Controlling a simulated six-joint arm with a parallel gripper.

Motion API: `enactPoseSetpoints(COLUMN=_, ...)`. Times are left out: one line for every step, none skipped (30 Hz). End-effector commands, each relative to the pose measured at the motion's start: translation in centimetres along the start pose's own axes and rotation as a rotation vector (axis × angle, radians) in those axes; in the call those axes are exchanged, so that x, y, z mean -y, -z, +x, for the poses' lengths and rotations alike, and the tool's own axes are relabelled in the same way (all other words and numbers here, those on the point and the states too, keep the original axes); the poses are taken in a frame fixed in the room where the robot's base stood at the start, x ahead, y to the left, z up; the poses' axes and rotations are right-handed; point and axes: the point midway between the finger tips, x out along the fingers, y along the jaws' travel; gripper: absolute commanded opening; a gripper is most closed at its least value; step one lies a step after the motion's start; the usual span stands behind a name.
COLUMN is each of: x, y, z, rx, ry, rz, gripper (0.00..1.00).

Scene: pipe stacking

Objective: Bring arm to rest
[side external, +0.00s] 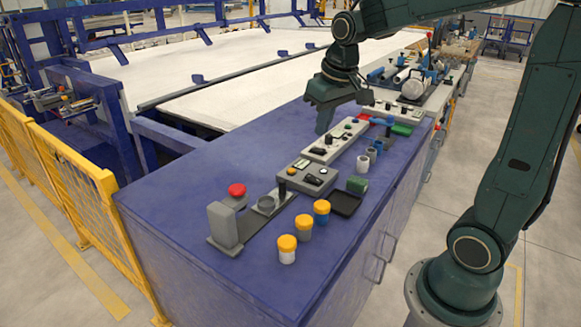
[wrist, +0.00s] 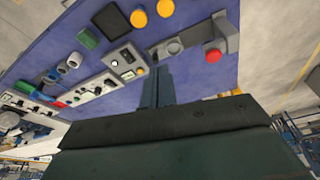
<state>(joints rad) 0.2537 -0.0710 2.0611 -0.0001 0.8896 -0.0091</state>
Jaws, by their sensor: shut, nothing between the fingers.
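My gripper (side external: 323,126) is shut and empty, pointing down above the blue-topped workbench (side external: 185,190). It hangs over the rear part of the bench, near the grey control panels, apart from everything there. In the wrist view my gripper's fingers (wrist: 156,88) are together with nothing between them. Several short pipe pieces stand along the bench's right side, among them a light grey one (side external: 363,163) and a blue-grey one (side external: 371,153). They also show at the left of the wrist view (wrist: 74,62).
Yellow-capped jars (side external: 287,249) stand near the front right. A grey upright fixture (side external: 224,226) and a red button (side external: 237,190) are near the front left. A green block (side external: 357,185) is beside a black tray (side external: 344,203). A yellow fence (side external: 75,190) runs left. The left bench top is clear.

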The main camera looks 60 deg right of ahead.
Motion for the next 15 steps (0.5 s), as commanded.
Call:
enactPoseSetpoints(x=0.6, y=-0.9, z=-0.8, rx=-0.016, ry=0.004, rz=-0.015, gripper=0.00)
enactPoseSetpoints(x=0.8, y=-1.4, z=-1.2, rx=-0.024, ry=0.006, rz=-0.023, gripper=0.00)
enactPoseSetpoints(x=1.2, y=-2.1, z=-1.7, rx=-0.034, ry=0.009, rz=-0.032, gripper=0.00)
enactPoseSetpoints(x=1.4, y=-2.7, z=-2.1, rx=-0.041, ry=0.012, rz=-0.040, gripper=0.00)
enactPoseSetpoints(x=1.7, y=-3.2, z=-2.4, rx=-0.049, ry=0.014, rz=-0.048, gripper=0.00)
enactPoseSetpoints(x=2.0, y=-4.0, z=-2.8, rx=-0.058, ry=0.018, rz=-0.058, gripper=0.00)
enactPoseSetpoints(x=2.2, y=-4.5, z=-3.1, rx=-0.067, ry=0.020, rz=-0.065, gripper=0.00)
enactPoseSetpoints(x=2.4, y=-5.1, z=-3.4, rx=-0.074, ry=0.023, rz=-0.073, gripper=0.00)
enactPoseSetpoints(x=2.7, y=-5.8, z=-3.8, rx=-0.084, ry=0.027, rz=-0.083, gripper=0.00)
enactPoseSetpoints(x=2.8, y=-6.4, z=-4.0, rx=-0.091, ry=0.029, rz=-0.090, gripper=0.00)
enactPoseSetpoints(x=3.0, y=-6.9, z=-4.3, rx=-0.099, ry=0.032, rz=-0.098, gripper=0.00)
enactPoseSetpoints(x=3.2, y=-7.7, z=-4.5, rx=-0.109, ry=0.036, rz=-0.108, gripper=0.00)
enactPoseSetpoints(x=3.4, y=-8.3, z=-4.8, rx=-0.117, ry=0.039, rz=-0.115, gripper=0.00)
enactPoseSetpoints(x=3.5, y=-8.9, z=-4.9, rx=-0.124, ry=0.042, rz=-0.123, gripper=0.00)
enactPoseSetpoints(x=3.7, y=-9.6, z=-5.1, rx=-0.134, ry=0.046, rz=-0.133, gripper=0.00)
